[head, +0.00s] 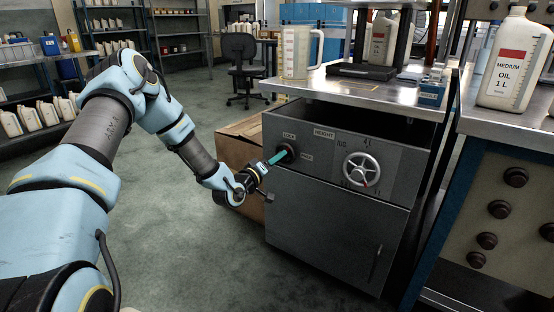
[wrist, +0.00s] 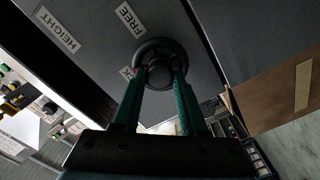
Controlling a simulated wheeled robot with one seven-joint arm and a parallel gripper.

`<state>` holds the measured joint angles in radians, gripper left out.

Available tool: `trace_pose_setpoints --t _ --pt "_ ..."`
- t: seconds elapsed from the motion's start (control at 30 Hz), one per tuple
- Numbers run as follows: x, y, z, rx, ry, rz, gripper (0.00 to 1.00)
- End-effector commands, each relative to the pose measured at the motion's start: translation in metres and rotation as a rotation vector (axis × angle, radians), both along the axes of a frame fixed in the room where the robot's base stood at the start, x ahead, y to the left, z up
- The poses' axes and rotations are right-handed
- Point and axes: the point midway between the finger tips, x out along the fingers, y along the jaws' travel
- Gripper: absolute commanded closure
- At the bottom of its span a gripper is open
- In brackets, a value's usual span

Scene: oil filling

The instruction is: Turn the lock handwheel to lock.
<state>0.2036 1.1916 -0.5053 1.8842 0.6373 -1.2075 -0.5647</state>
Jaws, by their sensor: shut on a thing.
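The lock handwheel (head: 286,150) is a small dark round knob on the left of the grey cabinet's front, between the LOCK and FREE labels. In the wrist view the lock handwheel (wrist: 160,48) is a black ring with a hub, straight ahead of the fingers. My gripper (head: 279,157) reaches it from the left front. In the wrist view my gripper (wrist: 161,78) has its green fingertips on either side of the hub, shut on it. The FREE label (wrist: 130,18) is clear there; the LOCK label is mostly hidden behind a finger.
A larger silver handwheel (head: 361,169) sits to the right on the same grey cabinet (head: 335,235), near the HEIGHT label (head: 324,133). A clear jug (head: 300,52) stands on the bench above. A cardboard box (head: 236,146) stands close behind my wrist. The floor in front is clear.

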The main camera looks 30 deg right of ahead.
Motion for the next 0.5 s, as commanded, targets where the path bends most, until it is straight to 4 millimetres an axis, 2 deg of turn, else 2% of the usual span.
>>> trace_pose_setpoints --t 0.5 --pt "0.0007 0.0014 -0.0020 -0.202 0.367 0.002 1.00"
